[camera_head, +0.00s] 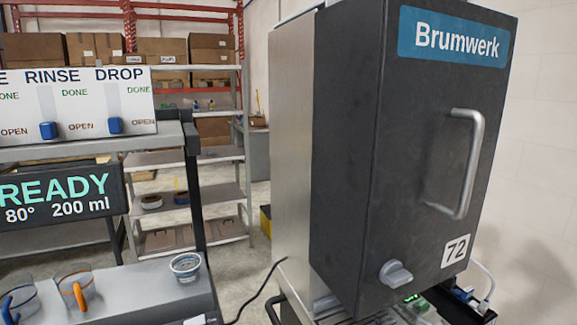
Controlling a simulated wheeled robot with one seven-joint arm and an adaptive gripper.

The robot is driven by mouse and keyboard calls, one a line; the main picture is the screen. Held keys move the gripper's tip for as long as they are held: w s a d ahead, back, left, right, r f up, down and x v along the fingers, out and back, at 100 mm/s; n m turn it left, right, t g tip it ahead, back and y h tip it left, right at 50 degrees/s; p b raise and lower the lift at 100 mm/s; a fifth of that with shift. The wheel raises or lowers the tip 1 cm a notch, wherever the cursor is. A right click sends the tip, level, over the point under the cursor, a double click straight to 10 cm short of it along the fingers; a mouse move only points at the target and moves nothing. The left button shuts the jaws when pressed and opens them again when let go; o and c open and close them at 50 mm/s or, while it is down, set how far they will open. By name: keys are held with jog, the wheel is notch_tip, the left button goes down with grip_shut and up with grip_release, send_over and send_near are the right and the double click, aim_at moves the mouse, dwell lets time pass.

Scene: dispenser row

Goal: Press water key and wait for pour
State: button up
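A dispenser stands at the left edge, partly cut off. Its dark display (70,196) reads READY, 80° and 200 ml. The white panel (78,105) above shows the words RINSE and DROP, with DONE and OPEN marks and two blue sliders near the OPEN marks. I cannot make out a key labelled water. On the grey ledge below stand a clear cup with a blue handle (18,302), a clear cup with an orange handle (76,290) and a small clear cup (185,267). My gripper is not in view.
A tall dark Brumwerk machine (400,140) with a bar handle, a grey knob and a 72 label fills the right side. Shelves (190,160) with cardboard boxes stand behind. A black cable runs along the floor between ledge and machine.

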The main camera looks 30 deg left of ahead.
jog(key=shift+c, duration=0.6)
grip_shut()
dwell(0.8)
